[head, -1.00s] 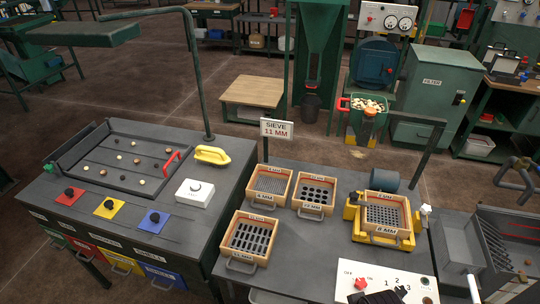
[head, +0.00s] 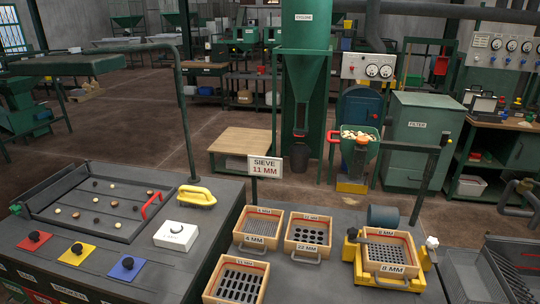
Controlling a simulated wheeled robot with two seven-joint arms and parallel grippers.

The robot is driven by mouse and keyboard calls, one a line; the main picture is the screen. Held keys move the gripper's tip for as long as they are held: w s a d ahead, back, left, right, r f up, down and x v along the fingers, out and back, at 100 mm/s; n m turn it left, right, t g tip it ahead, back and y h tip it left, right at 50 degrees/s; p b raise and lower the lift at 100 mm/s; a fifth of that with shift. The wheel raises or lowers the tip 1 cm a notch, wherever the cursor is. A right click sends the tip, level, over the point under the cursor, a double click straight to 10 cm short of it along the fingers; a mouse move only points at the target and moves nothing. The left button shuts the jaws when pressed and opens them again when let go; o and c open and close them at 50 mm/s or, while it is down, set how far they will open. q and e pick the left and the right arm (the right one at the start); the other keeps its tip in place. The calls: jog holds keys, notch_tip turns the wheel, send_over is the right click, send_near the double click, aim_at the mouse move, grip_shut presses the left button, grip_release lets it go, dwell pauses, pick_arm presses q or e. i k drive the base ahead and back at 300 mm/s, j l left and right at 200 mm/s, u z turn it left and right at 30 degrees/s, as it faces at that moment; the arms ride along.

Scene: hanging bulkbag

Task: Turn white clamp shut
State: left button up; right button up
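The white clamp (head: 432,242) is a small white knob at the right side of a yellow sieve holder (head: 360,272) on the right-hand table. It stands upright beside the holder's right corner; whether it is turned open or shut is too small to tell. A wooden-framed sieve labelled 8 MM (head: 390,257) sits in the yellow holder. A darker clamp knob (head: 351,234) shows at the holder's left side. Neither of my grippers is in the head view.
A grey motor (head: 384,216) lies behind the holder.

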aim_at(431, 242)
jog(key=z, duration=1.3)
jog(key=l+u, duration=0.65)
jog(key=u, duration=0.2)
jog(key=l+u, duration=0.4)
